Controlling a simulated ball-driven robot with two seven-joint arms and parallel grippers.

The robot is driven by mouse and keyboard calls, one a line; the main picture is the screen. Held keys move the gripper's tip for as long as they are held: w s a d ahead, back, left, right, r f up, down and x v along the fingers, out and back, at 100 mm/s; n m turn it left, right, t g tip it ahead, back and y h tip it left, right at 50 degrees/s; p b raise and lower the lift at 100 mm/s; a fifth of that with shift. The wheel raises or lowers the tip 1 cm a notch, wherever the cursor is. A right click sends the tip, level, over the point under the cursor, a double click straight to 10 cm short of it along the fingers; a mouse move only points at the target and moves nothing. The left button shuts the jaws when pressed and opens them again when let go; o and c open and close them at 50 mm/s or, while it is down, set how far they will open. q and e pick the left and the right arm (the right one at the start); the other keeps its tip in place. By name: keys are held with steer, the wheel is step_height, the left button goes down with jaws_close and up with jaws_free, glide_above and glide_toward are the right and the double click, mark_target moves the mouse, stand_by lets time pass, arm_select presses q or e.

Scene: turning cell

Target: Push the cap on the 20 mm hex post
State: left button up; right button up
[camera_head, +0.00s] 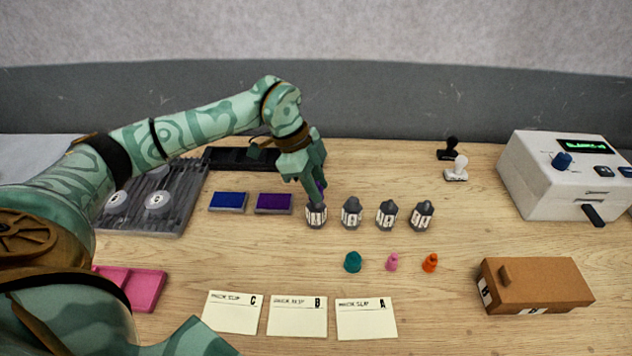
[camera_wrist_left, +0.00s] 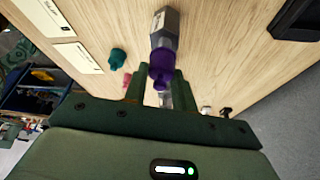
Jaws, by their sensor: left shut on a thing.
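My left gripper (camera_head: 317,196) points down at the leftmost of several dark grey posts (camera_head: 316,216) with white labels; the labels are too small to read. It is shut on a purple cap (camera_wrist_left: 161,72), which shows between the fingers in the left wrist view. The cap lines up with the end of the grey post (camera_wrist_left: 166,30) in that view. I cannot tell whether the cap is seated on the post or only touching it. Other posts stand upright to the right: one (camera_head: 352,213), another (camera_head: 387,215) and a last one (camera_head: 422,216). My right gripper is not in view.
A teal cap (camera_head: 352,262), a pink cap (camera_head: 392,263) and an orange cap (camera_head: 430,263) stand in front of the posts. Paper slips (camera_head: 297,317) lie nearer. A brown box (camera_head: 535,285) and white machine (camera_head: 562,180) are right. Blue (camera_head: 228,202) and purple (camera_head: 273,203) pads lie left.

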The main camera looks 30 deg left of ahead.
arm_select(q)
steer(key=shift+f, duration=0.45)
stand_by(0.4)
steer(key=o, duration=1.5)
steer(key=shift+r+p, duration=2.4)
steer(key=shift+r, duration=0.2)
steer(key=shift+f, duration=0.1)
jaws_close()
